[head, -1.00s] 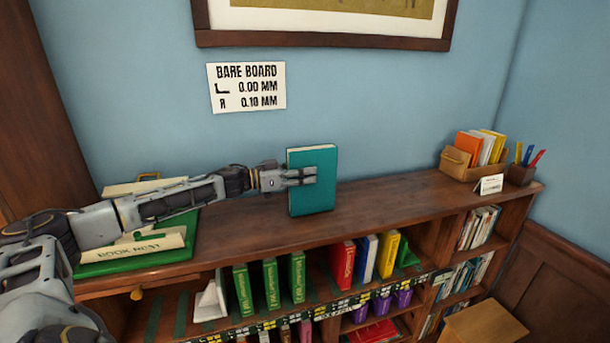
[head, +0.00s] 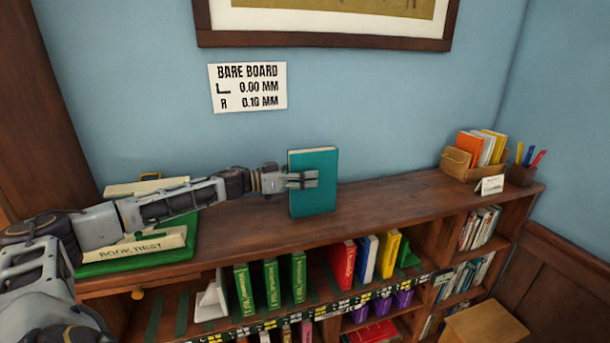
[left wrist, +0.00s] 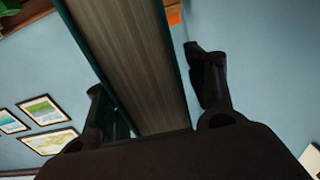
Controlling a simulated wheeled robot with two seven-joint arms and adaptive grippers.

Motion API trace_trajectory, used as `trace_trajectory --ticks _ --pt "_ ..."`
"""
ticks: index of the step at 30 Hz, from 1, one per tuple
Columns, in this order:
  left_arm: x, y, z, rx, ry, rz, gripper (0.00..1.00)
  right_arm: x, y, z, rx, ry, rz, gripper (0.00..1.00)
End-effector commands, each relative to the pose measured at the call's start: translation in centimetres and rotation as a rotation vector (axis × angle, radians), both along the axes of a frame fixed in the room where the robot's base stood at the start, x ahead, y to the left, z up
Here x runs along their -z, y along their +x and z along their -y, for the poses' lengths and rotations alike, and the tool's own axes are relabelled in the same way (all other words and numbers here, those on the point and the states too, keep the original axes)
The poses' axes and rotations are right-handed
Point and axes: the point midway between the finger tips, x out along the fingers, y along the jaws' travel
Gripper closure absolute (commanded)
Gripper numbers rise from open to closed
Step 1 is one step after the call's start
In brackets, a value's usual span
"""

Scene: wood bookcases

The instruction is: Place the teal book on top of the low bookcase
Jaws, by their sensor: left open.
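The teal book (head: 313,200) stands upright on the top board of the low bookcase (head: 385,200), near its middle. My left gripper (head: 304,180) reaches in from the left at the book's upper half. In the left wrist view, the page edge of the book (left wrist: 135,65) stands between the two open fingers of my left gripper (left wrist: 165,95). A gap shows between the book and the right-hand finger; the left finger is close to the cover, and I cannot tell if it touches. My right gripper is not in view.
A green tray with a book-rest sign (head: 130,264) lies at the left end of the top. A box of cards (head: 460,165) and a pen cup (head: 522,175) stand at the right end. Green books (head: 270,285) fill part of the shelf below. The top between is clear.

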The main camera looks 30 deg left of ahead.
Motion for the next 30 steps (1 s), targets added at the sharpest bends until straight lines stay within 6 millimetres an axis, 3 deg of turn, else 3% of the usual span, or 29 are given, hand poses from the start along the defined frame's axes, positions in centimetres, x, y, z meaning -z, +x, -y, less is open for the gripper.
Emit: trace_trajectory --ticks 30 --pt "0.0 -2.6 -2.2 0.002 0.003 -0.003 0.45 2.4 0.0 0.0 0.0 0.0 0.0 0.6"
